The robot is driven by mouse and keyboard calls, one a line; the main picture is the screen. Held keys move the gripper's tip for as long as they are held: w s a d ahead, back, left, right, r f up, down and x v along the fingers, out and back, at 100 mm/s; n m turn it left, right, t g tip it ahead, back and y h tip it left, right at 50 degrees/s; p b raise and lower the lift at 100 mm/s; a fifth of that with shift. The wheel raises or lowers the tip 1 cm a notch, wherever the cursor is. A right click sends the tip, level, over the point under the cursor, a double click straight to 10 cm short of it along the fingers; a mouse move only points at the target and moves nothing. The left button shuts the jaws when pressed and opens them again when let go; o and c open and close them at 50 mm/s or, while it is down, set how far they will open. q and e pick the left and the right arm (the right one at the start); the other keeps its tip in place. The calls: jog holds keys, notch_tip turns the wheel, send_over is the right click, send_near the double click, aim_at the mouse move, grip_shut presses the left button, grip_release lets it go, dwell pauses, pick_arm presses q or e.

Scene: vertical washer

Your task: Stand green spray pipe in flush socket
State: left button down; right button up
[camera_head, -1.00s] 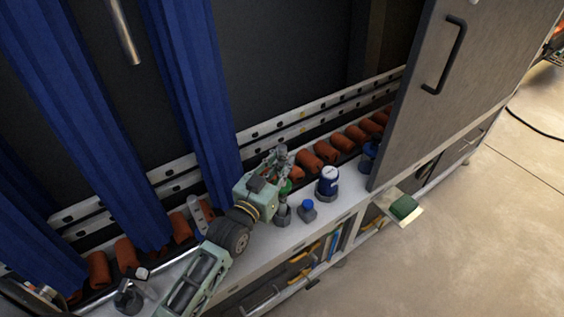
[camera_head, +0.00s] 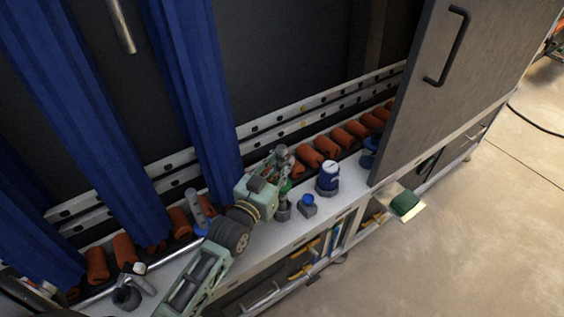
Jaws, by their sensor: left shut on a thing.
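My left gripper (camera_head: 282,165) is on the washer's ledge, its arm coming in from the lower left. It is shut on the green spray pipe (camera_head: 286,186), which shows as a short green piece beside and below the fingers. The pipe looks close to upright. A dark grey socket (camera_head: 283,211) on the ledge is right under the pipe's lower end. I cannot tell whether the pipe is inside the socket or just above it, and which socket is the flush one is not clear. My right gripper is not in view.
A blue-and-white canister (camera_head: 328,177) and a small blue-capped piece (camera_head: 307,204) stand just right of the gripper. Orange rollers (camera_head: 326,147) line the back. Blue curtain strips (camera_head: 190,90) hang at left. A grey door (camera_head: 450,90) closes the right side. A metal tap-like fitting (camera_head: 128,292) is at lower left.

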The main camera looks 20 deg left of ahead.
aim_at(282, 147)
pick_arm(q)
jog(key=c, duration=1.5)
grip_release()
jog(key=shift+f, duration=0.1)
jog(key=shift+c, duration=0.2)
notch_tip(282, 147, up, 10)
jog(key=shift+r, duration=0.1)
